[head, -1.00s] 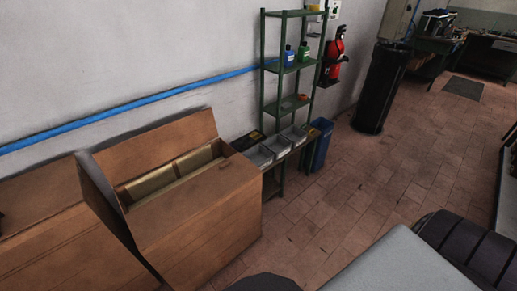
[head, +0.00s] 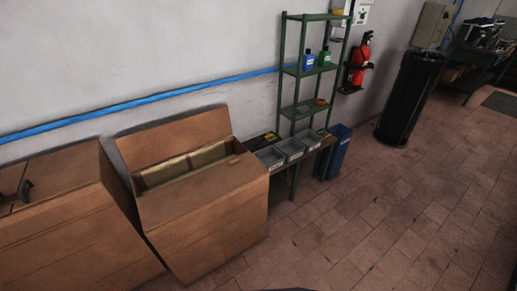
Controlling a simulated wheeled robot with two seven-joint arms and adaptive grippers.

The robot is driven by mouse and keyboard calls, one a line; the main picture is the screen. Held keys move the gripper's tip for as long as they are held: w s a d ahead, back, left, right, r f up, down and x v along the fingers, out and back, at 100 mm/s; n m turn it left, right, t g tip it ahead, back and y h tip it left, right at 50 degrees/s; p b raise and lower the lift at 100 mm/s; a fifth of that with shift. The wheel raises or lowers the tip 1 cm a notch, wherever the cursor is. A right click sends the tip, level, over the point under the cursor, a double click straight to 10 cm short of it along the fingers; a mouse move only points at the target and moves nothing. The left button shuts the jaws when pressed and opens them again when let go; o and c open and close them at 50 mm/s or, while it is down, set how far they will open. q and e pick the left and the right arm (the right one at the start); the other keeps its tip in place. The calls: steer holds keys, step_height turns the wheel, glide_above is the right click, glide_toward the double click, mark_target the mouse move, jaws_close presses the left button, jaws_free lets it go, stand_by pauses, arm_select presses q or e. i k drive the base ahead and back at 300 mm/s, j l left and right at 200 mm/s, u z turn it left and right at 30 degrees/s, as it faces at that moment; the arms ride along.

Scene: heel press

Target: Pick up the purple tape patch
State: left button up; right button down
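I see no purple tape patch in the head view. Neither of my grippers is in view. Only small dark rounded shapes show at the bottom edge, and I cannot tell what they are.
An open wooden crate (head: 205,215) stands against the wall, beside another wooden box (head: 75,235) on the left. Grey bins (head: 290,149) sit by a green shelf (head: 301,73). A blue bin (head: 338,152) and black barrel (head: 409,100) stand further right. The tiled floor (head: 390,225) is clear.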

mark_target(247, 144)
steer(key=u, duration=1.55)
steer(key=k+l, duration=0.1)
steer(key=l, duration=0.3)
steer(key=l+u, duration=0.15)
steer(key=l, duration=0.25)
steer(key=k+l, duration=0.15)
steer(key=l, duration=0.25)
steer(key=k+l+u, duration=0.15)
steer(key=l, duration=0.65)
steer(key=k+l+u, duration=0.1)
steer(key=l, duration=0.3)
steer(key=k+l+u, duration=0.1)
steer(key=l, duration=0.25)
steer(key=k+l, duration=0.25)
steer(key=l+u, duration=0.05)
steer(key=l, duration=0.05)
